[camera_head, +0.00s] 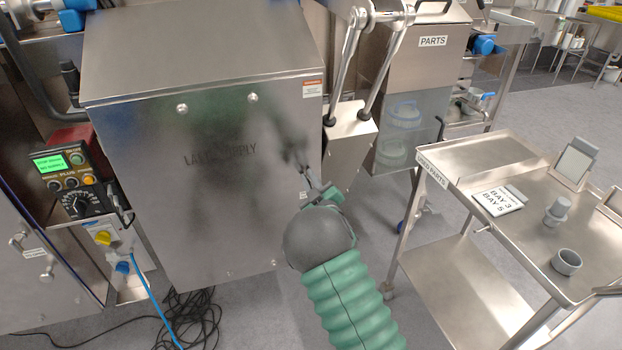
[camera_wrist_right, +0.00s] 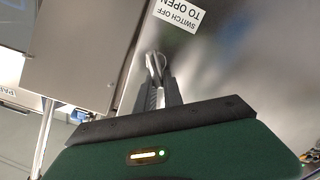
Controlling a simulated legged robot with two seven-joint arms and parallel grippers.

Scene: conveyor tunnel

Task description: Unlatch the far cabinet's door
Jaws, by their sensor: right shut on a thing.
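A large steel cabinet (camera_head: 140,130) with faint dark lettering on its front fills the left and middle of the head view. Its door front looks flush with the body. My right gripper (camera_head: 308,174) is at the lower right part of this front, near its right edge. In the right wrist view, the gripper (camera_wrist_right: 156,78) is shut on a small shiny metal latch (camera_wrist_right: 154,61) on the steel face. A label reading "SWITCH OFF TO OPEN" (camera_wrist_right: 178,14) is right beside it. The fingers partly hide the latch. My left gripper is not in view.
Black cables (camera_head: 190,315) lie on the floor below. A steel trolley (camera_head: 470,155) with small parts stands at the right. A "PARTS" bin (camera_head: 405,75) is behind. Metal rods (camera_head: 385,70) stand near the cabinet's upper right.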

